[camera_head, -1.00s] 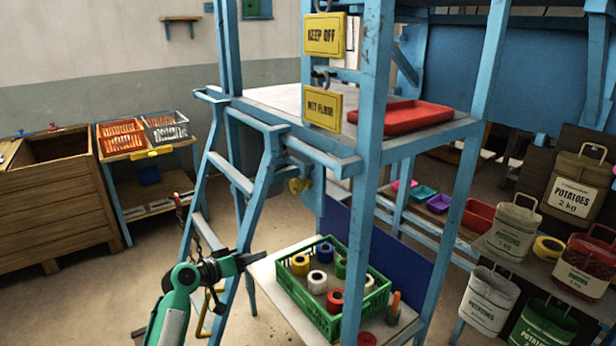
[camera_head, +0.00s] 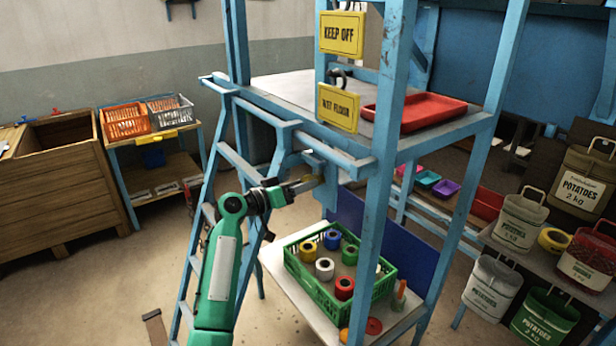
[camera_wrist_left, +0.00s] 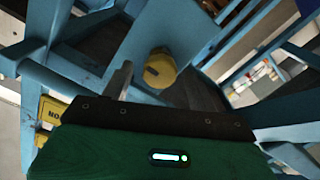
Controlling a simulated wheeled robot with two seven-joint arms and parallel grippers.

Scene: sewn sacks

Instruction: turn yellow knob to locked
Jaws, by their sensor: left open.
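The yellow knob (camera_wrist_left: 160,70) sits on a blue board of the frame, in the upper middle of the left wrist view. A dark mark shows on its face; I cannot read its setting. In the head view the knob (camera_head: 312,178) is partly hidden by my left gripper (camera_head: 306,186), which is right beside it. In the left wrist view a grey finger stands to the left of the knob; the other finger is not clear there. The gripper is open, and I cannot tell whether it touches the knob. My right gripper is not in view.
Blue frame posts and a ladder (camera_head: 225,155) stand close around my left arm. Yellow signs (camera_head: 341,34) hang above right. A green crate (camera_head: 325,300) with coloured rolls is on the shelf below. A red tray (camera_head: 425,112) lies on the upper shelf.

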